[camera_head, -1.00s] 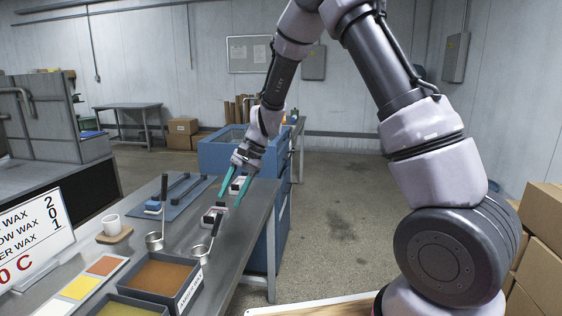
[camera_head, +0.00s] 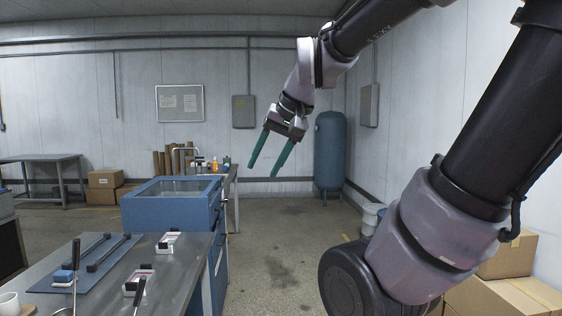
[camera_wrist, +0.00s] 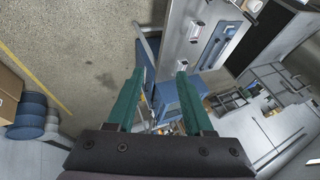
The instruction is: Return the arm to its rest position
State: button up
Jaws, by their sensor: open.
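My gripper (camera_head: 269,153) has two green fingers spread apart with nothing between them. In the head view it hangs in the air to the right of the metal table (camera_head: 172,276), above the floor and away from any surface. In the wrist view my gripper (camera_wrist: 160,88) also shows open and empty, with blue and metal furniture beyond the fingertips. My arm reaches in from the upper right of the head view.
A blue cabinet (camera_head: 172,209) stands behind the table. Small white-and-dark blocks (camera_head: 138,284), a blue mat (camera_head: 92,262) and a white mug (camera_head: 9,303) are on the table. A blue tank (camera_head: 330,152) and cardboard boxes (camera_head: 508,256) stand right. Floor (camera_head: 285,255) is open between.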

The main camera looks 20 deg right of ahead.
jog(key=s, duration=0.1)
jog(key=s+d, duration=0.1)
jog(key=s+d+t, duration=0.1)
jog(key=shift+d+r+h, duration=0.1)
jog(key=shift+r+h, duration=0.15)
jog(key=shift+h, duration=0.15)
jog(key=shift+s, duration=0.1)
